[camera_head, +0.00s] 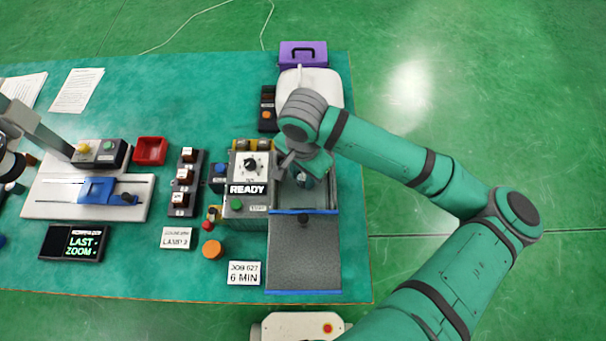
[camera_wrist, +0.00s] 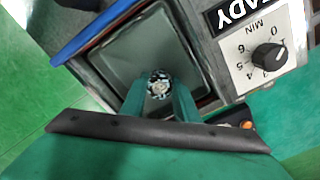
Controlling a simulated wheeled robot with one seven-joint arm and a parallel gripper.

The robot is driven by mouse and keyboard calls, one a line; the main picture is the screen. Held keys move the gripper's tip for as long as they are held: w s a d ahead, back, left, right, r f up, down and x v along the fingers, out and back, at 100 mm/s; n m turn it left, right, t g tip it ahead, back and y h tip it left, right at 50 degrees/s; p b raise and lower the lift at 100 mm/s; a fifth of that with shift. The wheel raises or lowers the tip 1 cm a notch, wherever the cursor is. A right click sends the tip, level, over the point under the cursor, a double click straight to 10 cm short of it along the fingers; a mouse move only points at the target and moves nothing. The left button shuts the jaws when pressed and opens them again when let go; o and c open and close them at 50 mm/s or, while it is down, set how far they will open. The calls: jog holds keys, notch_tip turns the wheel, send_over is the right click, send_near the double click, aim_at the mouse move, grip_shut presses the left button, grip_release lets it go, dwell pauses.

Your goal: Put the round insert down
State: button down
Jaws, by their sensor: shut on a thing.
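My gripper (camera_head: 306,178) is over the open tank (camera_head: 325,200) of the machine marked READY. In the wrist view my gripper (camera_wrist: 160,98) is shut on the round insert (camera_wrist: 159,84), a small, speckled, metallic round piece between the fingertips. The insert appears inside the outline of the grey, rectangular tank (camera_wrist: 120,62). I cannot tell whether it touches the tank floor. In the head view the insert is mostly hidden by my gripper and arm.
A grey cover (camera_head: 303,265) with blue edges lies in front of the tank. The machine's dial (camera_head: 252,164) and green button (camera_head: 236,204) are just left. An orange disc (camera_head: 212,249), a job card (camera_head: 244,273) and a red tray (camera_head: 150,151) are on the table.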

aim_at(304, 176)
jog(key=shift+f, duration=0.1)
jog(key=c, duration=1.4)
grip_release()
notch_tip(304, 176, up, 12)
jog(key=shift+r, duration=0.15)
jog(key=shift+w+d, duration=0.1)
